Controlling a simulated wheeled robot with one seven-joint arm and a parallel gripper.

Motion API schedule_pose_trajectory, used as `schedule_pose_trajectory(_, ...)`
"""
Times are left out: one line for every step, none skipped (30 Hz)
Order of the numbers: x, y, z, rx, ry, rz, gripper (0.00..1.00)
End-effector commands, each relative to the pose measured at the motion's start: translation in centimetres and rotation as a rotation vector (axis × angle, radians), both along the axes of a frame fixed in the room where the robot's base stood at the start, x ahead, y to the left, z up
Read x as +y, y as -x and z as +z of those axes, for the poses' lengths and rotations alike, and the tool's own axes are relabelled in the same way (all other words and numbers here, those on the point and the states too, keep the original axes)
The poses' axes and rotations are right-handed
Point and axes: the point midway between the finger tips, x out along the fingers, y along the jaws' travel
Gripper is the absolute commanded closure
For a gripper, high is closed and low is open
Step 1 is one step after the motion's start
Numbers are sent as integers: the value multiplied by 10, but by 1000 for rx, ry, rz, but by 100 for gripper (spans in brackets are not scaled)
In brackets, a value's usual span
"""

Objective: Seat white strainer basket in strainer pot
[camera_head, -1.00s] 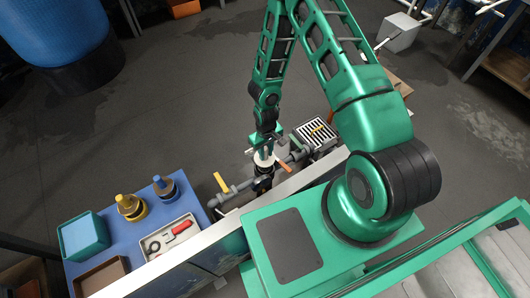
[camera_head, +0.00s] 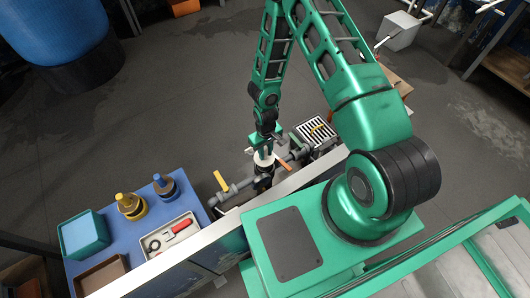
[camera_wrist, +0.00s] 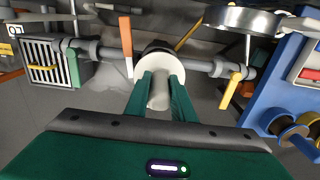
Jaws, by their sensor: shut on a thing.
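The white strainer basket (camera_wrist: 178,66) shows as a pale round disc with a stubby grip in the wrist view. My gripper (camera_wrist: 159,92) is shut on that grip, with a green finger on each side. The dark strainer pot (camera_wrist: 152,47) shows just behind the disc, in the grey pipe run. In the head view the basket (camera_head: 264,160) is a small white disc at the mouth of the pot (camera_head: 262,182), below my gripper (camera_head: 262,149). I cannot tell how deep the basket sits; its lower part is hidden.
An orange handle (camera_wrist: 126,42) stands close beside the pot, with a yellow handle (camera_wrist: 230,91) on the other side along the pipe. A slotted box (camera_wrist: 42,52) lies farther left. A blue bench (camera_head: 100,225) holds a teal bin, a tray and yellow and blue items.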

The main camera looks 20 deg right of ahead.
Motion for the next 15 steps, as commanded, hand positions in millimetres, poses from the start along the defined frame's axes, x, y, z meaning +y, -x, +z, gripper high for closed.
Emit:
schedule_pose_trajectory(0, 0, 0, 0, 0, 0, 100)
schedule_pose_trajectory(0, 0, 0, 0, 1, 0, 100)
schedule_pose_trajectory(0, 0, 0, 0, 1, 0, 100)
schedule_pose_trajectory(0, 0, 0, 0, 1, 0, 100)
schedule_pose_trajectory(0, 0, -1, 0, 1, 0, 100)
schedule_pose_trajectory(0, 0, -1, 0, 1, 0, 100)
schedule_pose_trajectory(0, 0, -2, 0, 1, 0, 100)
schedule_pose_trajectory(0, 0, -2, 0, 1, 0, 100)
schedule_pose_trajectory(0, 0, -3, 0, 1, 0, 100)
schedule_pose_trajectory(0, 0, -3, 0, 1, 0, 100)
schedule_pose_trajectory(0, 0, -4, 0, 1, 0, 100)
schedule_pose_trajectory(0, 0, -5, 0, 1, 0, 100)
schedule_pose_trajectory(0, 0, -6, 0, 1, 0, 100)
schedule_pose_trajectory(0, 0, -6, 0, 1, 0, 100)
schedule_pose_trajectory(0, 0, -7, 0, 1, 0, 100)
